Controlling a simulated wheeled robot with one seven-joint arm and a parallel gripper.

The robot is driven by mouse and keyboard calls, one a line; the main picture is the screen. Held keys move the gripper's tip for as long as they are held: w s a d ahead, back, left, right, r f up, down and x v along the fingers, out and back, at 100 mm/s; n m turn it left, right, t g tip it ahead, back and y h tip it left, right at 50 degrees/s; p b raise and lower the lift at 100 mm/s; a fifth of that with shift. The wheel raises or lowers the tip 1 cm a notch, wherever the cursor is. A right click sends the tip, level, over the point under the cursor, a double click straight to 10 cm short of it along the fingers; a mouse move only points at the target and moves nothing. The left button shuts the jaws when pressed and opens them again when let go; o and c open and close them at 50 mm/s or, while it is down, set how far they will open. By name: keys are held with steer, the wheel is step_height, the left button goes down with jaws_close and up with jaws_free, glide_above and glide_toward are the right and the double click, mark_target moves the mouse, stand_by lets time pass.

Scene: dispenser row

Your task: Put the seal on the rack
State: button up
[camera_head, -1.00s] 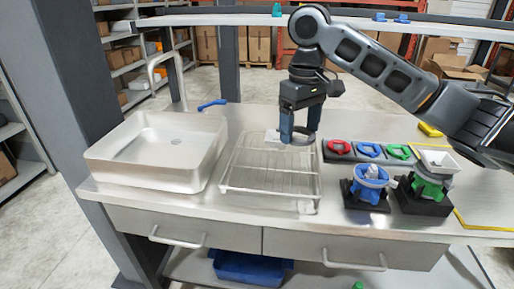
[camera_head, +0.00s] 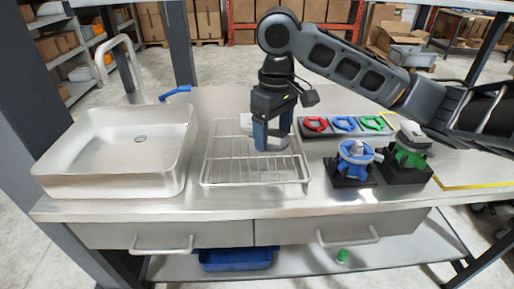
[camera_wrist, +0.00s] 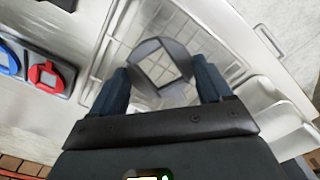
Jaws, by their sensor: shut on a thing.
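My gripper (camera_head: 271,143) is over the wire rack (camera_head: 225,181), toward the rack's back right part. In the wrist view my gripper (camera_wrist: 160,78) is shut on a dark grey ring, which I take for the seal (camera_wrist: 183,62). The ring has a squarish hole, and the rack's wires (camera_wrist: 118,62) show around it and through the hole. The seal is close above the rack or on it; I cannot tell if they touch. In the head view the fingers mostly hide the seal. A small pale thing (camera_head: 246,121) shows at the rack's back edge, beside my gripper.
A steel sink (camera_head: 120,150) with a tap is left of the rack. To the right are a grey holder with red (camera_head: 315,124), blue (camera_head: 344,123) and green (camera_head: 373,122) rings, a blue dispenser (camera_head: 355,160) and a green dispenser (camera_head: 408,155). The counter behind the rack is mostly clear.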

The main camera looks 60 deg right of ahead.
mark_target(258, 162)
steer(key=w, duration=0.1)
steer(key=w+a+f, duration=0.1)
steer(key=w+f, duration=0.1)
steer(key=shift+a, duration=0.25)
steer(key=shift+f+p, duration=0.35)
steer(key=shift+f, duration=1.7)
steer(key=shift+f, duration=0.1)
steer(key=o, duration=1)
step_height(258, 162, up, 12)
steer(key=shift+r, duration=0.15)
